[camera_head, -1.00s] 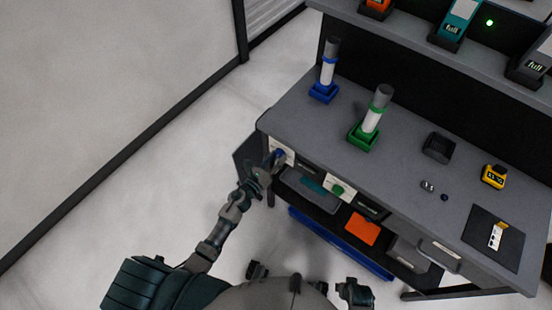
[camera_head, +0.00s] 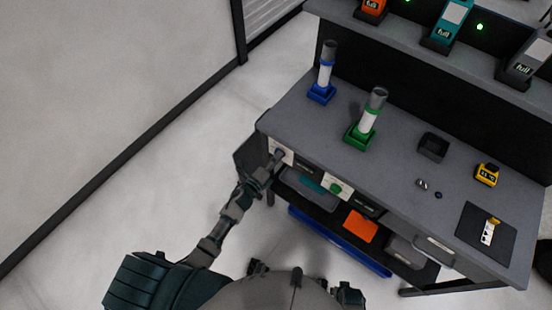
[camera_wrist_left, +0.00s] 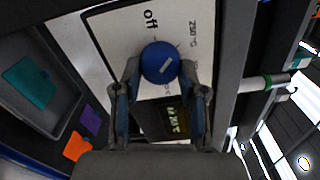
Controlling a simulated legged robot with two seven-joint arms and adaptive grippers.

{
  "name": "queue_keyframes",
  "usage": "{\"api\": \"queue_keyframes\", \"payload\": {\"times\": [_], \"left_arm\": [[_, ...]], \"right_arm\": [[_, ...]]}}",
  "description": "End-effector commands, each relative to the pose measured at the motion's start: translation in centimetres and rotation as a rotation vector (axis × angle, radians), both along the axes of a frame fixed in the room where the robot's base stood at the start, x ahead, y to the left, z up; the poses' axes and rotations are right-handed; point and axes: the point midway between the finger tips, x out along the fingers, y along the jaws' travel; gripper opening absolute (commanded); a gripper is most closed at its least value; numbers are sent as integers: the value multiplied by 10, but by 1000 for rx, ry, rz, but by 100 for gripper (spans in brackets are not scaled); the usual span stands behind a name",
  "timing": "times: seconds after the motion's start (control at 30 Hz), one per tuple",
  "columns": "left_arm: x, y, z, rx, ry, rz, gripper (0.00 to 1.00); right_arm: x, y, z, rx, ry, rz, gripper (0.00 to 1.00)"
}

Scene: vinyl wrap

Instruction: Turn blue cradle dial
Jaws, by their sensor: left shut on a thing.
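The blue dial (camera_wrist_left: 160,62) sits on a white panel (camera_wrist_left: 104,35) marked "off" and "250 °C" in the left wrist view. A pale pointer mark on the dial is slanted, away from the "off" word. My left gripper (camera_wrist_left: 160,72) has one finger on each side of the dial and is shut on it. In the head view my left gripper (camera_head: 273,163) reaches the panel at the desk's front left corner and hides most of the dial. The blue cradle (camera_head: 321,93) stands on the desk above, holding an upright white and grey tube (camera_head: 326,66). My right gripper is not seen.
A green cradle (camera_head: 359,137) with a tube stands to the right, with its green dial (camera_head: 336,188) on the desk front. Grey bins (camera_head: 311,190) lie below the desktop (camera_head: 400,175). The floor (camera_head: 120,215) at left is clear.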

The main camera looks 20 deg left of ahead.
Motion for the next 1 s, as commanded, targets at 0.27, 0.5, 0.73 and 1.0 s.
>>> {"api": "queue_keyframes", "payload": {"times": [0.27, 0.5, 0.73, 1.0], "left_arm": [[1, 3, 1, -246, 93, 6, 7], [1, 3, 1, -447, 167, 8, 7], [1, 3, 0, -597, 222, 8, 7], [0, 3, -1, -700, 261, 8, 7]], "right_arm": [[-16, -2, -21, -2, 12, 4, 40], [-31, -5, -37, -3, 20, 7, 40], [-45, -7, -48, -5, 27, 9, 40], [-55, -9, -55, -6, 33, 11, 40]]}}
